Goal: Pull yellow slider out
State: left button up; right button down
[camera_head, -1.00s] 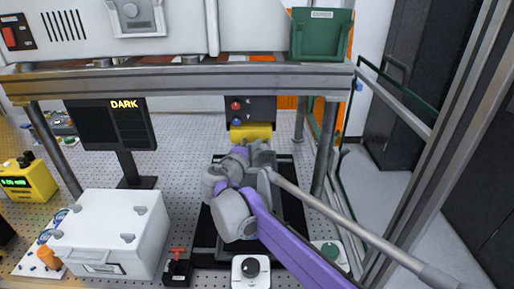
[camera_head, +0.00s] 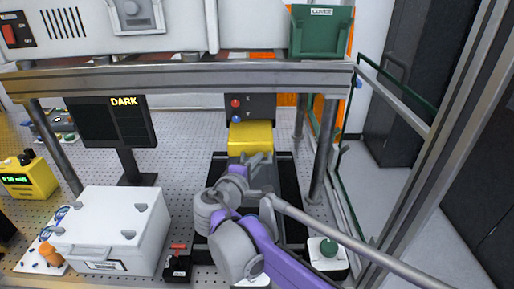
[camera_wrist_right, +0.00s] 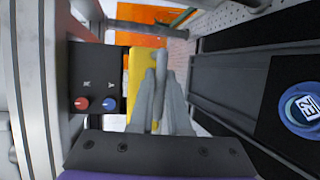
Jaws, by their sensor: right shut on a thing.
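The yellow slider (camera_head: 250,137) stands under the raised beam, in front of a dark box (camera_head: 250,106) with a red and a blue knob. My right gripper (camera_head: 260,158) is at the near side of the slider and is shut on a part of it; the arm hides the exact grip. In the right wrist view the gripper's fingers (camera_wrist_right: 160,65) are close together, beside the yellow slider (camera_wrist_right: 138,75), and the thing between them is mostly hidden. My left gripper is not in view.
A black rail base (camera_head: 286,190) lies beneath my right arm. A white case (camera_head: 110,230) and a DARK display (camera_head: 110,123) stand at left. Metal posts, including the right one (camera_head: 325,150), hold the beam. A green knob on a white block (camera_head: 328,250) stands at right.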

jog(key=shift+s, duration=2)
jog(key=c, duration=0.9)
grip_release()
jog(key=v, duration=1.1)
jog(key=shift+b, duration=0.35)
jog(key=shift+w, duration=0.1)
